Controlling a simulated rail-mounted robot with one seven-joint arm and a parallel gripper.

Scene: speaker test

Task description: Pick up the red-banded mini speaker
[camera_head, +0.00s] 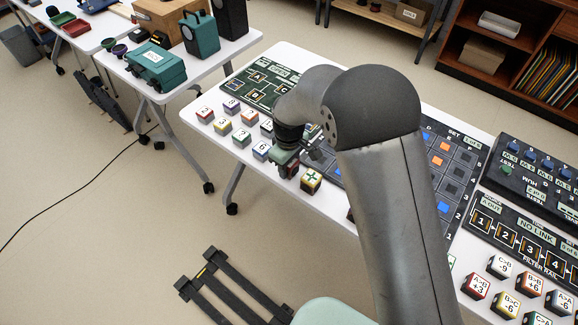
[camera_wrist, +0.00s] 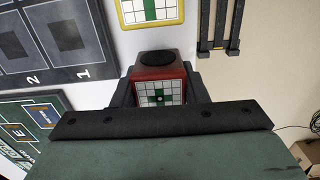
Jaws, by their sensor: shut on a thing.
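The red-banded mini speaker (camera_wrist: 160,72) is a small cube with a dark round driver and a white face bearing a green cross pattern. It sits between the two dark fingers of my gripper (camera_wrist: 160,88) in the wrist view, and the fingers are shut on its sides. In the head view my gripper (camera_head: 289,168) is low over the white table, beside the board of dark squares.
A dark board (camera_head: 447,165) and a filter rail panel (camera_head: 520,240) lie to the right.

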